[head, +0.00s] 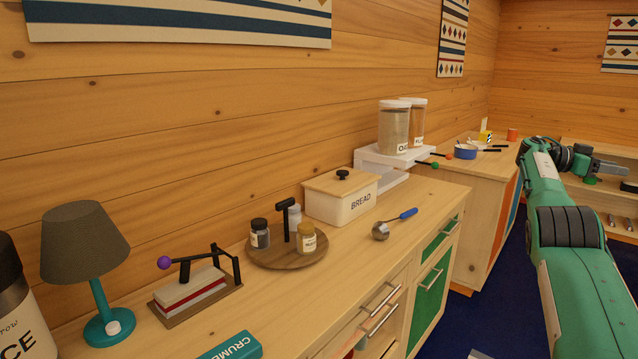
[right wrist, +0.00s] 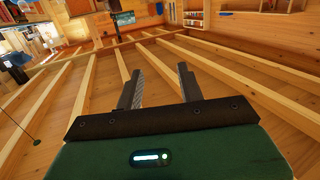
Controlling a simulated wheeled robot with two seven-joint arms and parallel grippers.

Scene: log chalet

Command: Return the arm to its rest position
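My right arm (head: 570,255) is green and stretches forward along the right side of the head view, clear of the counter. My right gripper (head: 612,168) is at its far end, small and partly seen from the side. In the right wrist view the gripper (right wrist: 160,88) has its two dark fingers apart, with nothing between them. My left arm and gripper do not show.
The wooden counter (head: 300,290) on the left holds a lamp (head: 85,250), a bread box (head: 341,196), a round tray of jars (head: 288,259) and a ladle (head: 394,224). A shelf (head: 610,205) stands behind my right gripper. Blue floor (head: 500,310) lies between.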

